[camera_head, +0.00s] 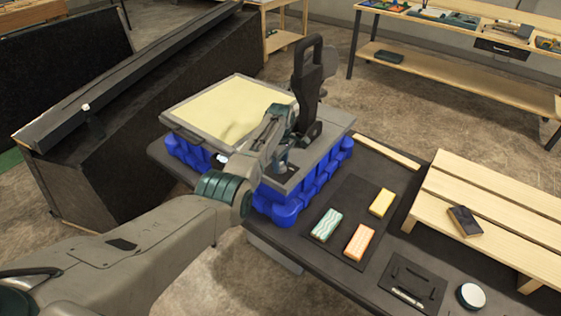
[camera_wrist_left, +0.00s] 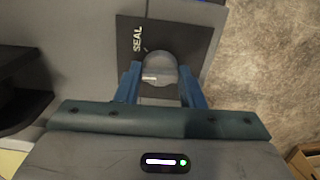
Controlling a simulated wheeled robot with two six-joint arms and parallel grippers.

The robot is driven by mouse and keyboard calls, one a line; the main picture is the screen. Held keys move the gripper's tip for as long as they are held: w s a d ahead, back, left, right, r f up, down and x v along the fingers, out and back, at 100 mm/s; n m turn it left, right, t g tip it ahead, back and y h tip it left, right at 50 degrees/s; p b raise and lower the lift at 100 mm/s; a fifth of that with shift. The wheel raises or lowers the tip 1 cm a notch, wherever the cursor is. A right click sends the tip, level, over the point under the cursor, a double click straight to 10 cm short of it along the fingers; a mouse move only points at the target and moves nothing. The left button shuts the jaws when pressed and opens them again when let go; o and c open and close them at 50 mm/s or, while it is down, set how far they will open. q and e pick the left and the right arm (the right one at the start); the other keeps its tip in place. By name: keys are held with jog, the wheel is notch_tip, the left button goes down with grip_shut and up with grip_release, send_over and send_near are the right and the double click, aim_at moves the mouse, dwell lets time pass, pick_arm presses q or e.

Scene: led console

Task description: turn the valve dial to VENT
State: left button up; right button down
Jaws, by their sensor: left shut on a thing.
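The valve dial (camera_wrist_left: 158,68) is a round grey knob with a short white mark on its left part. It sits on a dark plate (camera_wrist_left: 187,35) with the word SEAL printed at its upper left; no VENT label can be read. My left gripper (camera_wrist_left: 160,88) has its two blue fingers on either side of the dial and is shut on it. In the head view my left gripper (camera_head: 282,164) reaches down to the right front of the grey console (camera_head: 312,158), and the dial is mostly hidden there. My right gripper is not in view.
A tall black handle (camera_head: 306,85) stands just behind my left gripper, beside a pale yellow panel (camera_head: 225,105). The console rests on a blue crate (camera_head: 283,208). Three coloured blocks lie on a dark mat (camera_head: 345,195) to the right, beside a wooden slatted stand (camera_head: 490,195).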

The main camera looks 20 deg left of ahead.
pick_arm(q)
jog(key=n, duration=0.3)
jog(key=shift+r+n, duration=0.1)
jog(key=shift+n, duration=0.3)
jog(key=n, duration=0.3)
jog(key=shift+p, duration=0.35)
jog(key=shift+n, duration=0.8)
jog(key=shift+w, duration=0.1)
jog(key=o, duration=1)
